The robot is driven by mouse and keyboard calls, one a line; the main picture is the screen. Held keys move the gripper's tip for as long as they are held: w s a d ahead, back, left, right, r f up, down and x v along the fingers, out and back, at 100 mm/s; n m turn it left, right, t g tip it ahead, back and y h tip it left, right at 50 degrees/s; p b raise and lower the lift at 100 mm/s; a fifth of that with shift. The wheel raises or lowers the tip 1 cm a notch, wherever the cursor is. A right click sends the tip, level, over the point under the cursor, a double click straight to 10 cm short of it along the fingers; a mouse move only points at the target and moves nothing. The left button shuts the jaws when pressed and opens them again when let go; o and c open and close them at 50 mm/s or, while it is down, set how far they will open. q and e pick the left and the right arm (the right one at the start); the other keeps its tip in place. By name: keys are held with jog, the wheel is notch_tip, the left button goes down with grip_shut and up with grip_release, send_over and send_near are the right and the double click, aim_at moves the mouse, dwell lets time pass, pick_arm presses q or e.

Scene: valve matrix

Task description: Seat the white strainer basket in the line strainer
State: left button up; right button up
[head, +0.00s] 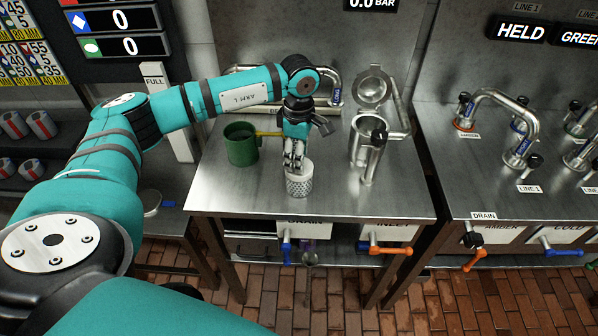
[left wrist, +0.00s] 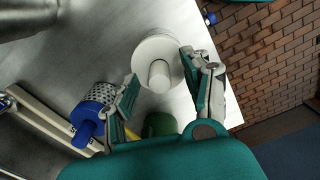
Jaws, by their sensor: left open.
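The white strainer basket (head: 299,184) stands upright on the steel table, with a perforated side and a white rim. In the left wrist view its round white top and central knob (left wrist: 158,72) lie between my fingers. My left gripper (head: 294,164) points down just over the basket. It is open, with one finger (left wrist: 127,96) on each side of the knob; I cannot tell if either touches. The line strainer (head: 364,150) is a steel pot to the right, its round lid (head: 373,90) swung up and open. My right gripper is not in view.
A green mug (head: 240,146) stands left of the basket. DRAIN and INLET valves line the table front. Bare steel lies between basket and strainer.

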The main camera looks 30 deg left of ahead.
pick_arm(q)
jog(key=shift+f, duration=0.35)
grip_shut()
jog(key=shift+r, duration=0.1)
